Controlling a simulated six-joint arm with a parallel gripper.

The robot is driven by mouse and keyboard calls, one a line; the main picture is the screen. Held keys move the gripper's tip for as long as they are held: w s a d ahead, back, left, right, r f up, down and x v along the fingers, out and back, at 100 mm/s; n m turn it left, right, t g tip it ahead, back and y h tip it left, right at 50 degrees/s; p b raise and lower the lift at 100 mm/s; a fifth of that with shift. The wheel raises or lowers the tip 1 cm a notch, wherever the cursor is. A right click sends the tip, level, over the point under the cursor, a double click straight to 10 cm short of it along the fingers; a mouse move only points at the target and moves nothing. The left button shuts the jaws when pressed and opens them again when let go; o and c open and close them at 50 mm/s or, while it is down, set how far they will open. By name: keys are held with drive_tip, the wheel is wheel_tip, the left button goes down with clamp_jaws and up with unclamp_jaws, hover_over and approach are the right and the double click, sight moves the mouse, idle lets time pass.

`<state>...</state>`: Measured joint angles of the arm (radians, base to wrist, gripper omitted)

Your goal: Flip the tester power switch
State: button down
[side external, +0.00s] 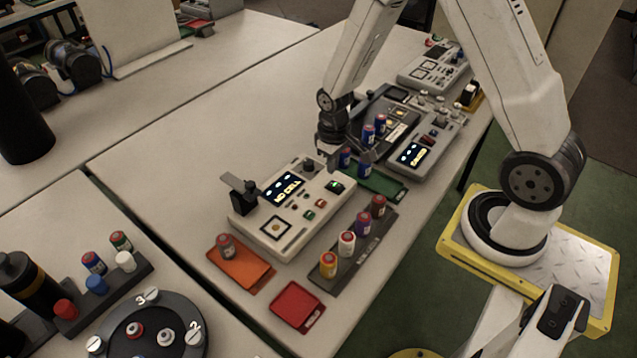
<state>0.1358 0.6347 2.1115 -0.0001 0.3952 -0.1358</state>
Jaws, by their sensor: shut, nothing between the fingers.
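A white tester (262,238) stands in the middle of the table, its dark display lit with text that looks like "NO CELL". A green-lit switch (334,187) sits at its far right corner, probably the power switch; small red and green buttons are beside it. My gripper (345,166) hangs below my wrist, just behind that corner of the tester. It is shut with nothing held. It appears close to the switch but apart from it; the fingertips are small and partly confused with blue cells behind them, so contact cannot be told.
A dark rack (345,265) with several coloured cells stands right of the tester. An orange tray (236,270) with one cell and a red tray (297,306) lie in front. A green tray (374,181) and a grey device with a lit display (443,143) are behind.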

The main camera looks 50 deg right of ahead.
sight(332, 185)
drive_tip(key=shift+r, duration=1.55)
drive_tip(key=shift+r, duration=0.1)
drive_tip(key=s+a+r+t, duration=0.2)
drive_tip(key=s+a+r, duration=0.3)
drive_tip(key=s+r, duration=0.3)
drive_tip(key=shift+s+r+t, duration=0.25)
drive_tip(key=shift+r+t, duration=0.05)
